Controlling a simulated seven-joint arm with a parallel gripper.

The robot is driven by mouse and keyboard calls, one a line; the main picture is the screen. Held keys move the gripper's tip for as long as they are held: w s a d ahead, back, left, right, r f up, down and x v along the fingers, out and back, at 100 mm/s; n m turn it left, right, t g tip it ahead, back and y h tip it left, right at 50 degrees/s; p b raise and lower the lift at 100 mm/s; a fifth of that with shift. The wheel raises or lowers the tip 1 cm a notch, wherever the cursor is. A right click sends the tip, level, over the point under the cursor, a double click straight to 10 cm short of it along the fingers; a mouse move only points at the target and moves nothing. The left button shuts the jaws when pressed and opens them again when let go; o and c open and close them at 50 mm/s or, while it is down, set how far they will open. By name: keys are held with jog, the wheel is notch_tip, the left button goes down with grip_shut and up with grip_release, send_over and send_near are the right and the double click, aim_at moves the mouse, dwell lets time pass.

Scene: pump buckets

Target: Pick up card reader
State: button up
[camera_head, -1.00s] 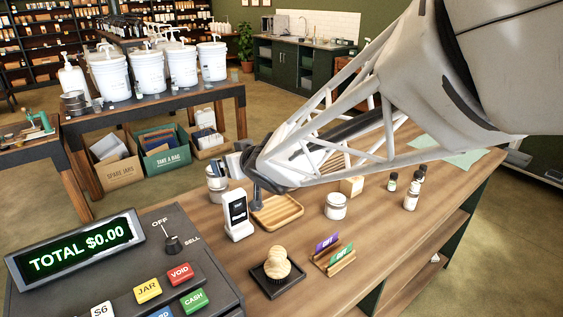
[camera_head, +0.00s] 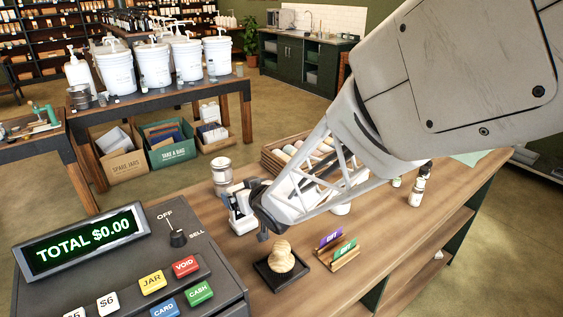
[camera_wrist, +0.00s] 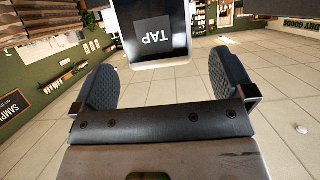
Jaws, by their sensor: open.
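The card reader (camera_head: 240,222) is a small white upright device on the wooden counter, right of the cash register. In the head view my gripper and forearm hide part of it. In the wrist view its dark screen (camera_wrist: 156,38) reads TAP, upside down, straight ahead of my gripper. My gripper (camera_wrist: 162,68) is open, with one dark padded finger at each side and the reader's face just beyond and between the fingertips. I cannot tell whether either finger touches it. In the head view my gripper (camera_head: 252,212) is low over the counter at the reader.
The cash register (camera_head: 120,265) stands at left. A dark tray with round tan items (camera_head: 280,262) and a gift card holder (camera_head: 338,252) sit in front of the reader. A jar (camera_head: 222,175) stands behind it. A crate of rolls (camera_head: 290,150) is behind my arm.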

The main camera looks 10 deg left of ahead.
jog(key=shift+w+a, duration=0.1)
jog(key=shift+x, duration=2.35)
jog(key=shift+c, duration=0.2)
jog(key=c, duration=1.5)
jog(key=shift+c, duration=0.2)
jog(key=shift+r, duration=5)
